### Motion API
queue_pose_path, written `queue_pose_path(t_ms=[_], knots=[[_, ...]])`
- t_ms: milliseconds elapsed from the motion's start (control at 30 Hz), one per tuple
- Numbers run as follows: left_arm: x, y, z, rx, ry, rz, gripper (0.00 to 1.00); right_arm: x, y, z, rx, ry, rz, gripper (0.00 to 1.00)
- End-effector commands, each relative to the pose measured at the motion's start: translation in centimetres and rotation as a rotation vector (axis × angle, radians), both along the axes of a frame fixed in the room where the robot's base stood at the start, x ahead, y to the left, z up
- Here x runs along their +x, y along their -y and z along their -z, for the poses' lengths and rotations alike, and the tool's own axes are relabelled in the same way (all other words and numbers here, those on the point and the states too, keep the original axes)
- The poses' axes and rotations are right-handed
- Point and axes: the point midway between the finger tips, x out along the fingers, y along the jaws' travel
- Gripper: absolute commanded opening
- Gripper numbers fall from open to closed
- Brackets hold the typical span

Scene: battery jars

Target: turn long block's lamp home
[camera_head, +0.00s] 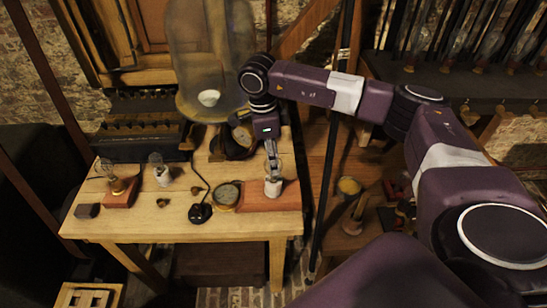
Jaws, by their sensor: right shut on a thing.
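The long block (258,198) is a reddish wooden base lying at the right end of the table. My right gripper (273,170) points down over this holder and is shut on the lamp (276,168), a clear glass bulb mostly hidden by the fingers. The bulb looks upright over the holder; how deep it sits I cannot tell. My left gripper is not in view.
A round dial (228,194) touches the block's left side, with a black key-like device (201,213) beside it. A shorter red block with a bulb (118,190) and a white-based bulb (160,172) stand left. A large glass jar (205,60) rises behind. The front table edge is clear.

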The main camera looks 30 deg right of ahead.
Motion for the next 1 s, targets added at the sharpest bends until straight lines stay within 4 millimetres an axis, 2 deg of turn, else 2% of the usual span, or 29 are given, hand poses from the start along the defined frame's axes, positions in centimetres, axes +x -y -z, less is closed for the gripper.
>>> queue_pose_path(t_ms=[233, 500, 600, 1000], knots=[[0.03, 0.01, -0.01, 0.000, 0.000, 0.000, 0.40, 0.00, 0.01, 0.01, 0.000, 0.000, 0.057, 0.08], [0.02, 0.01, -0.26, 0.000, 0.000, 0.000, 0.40, -0.05, 0.05, -0.05, 0.001, -0.002, 0.434, 0.08], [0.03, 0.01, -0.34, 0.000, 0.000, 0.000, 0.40, -0.05, 0.05, -0.04, 0.001, -0.001, 0.523, 0.08], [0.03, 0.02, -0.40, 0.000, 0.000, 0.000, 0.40, -0.03, 0.06, -0.04, 0.001, 0.000, 0.589, 0.08]])
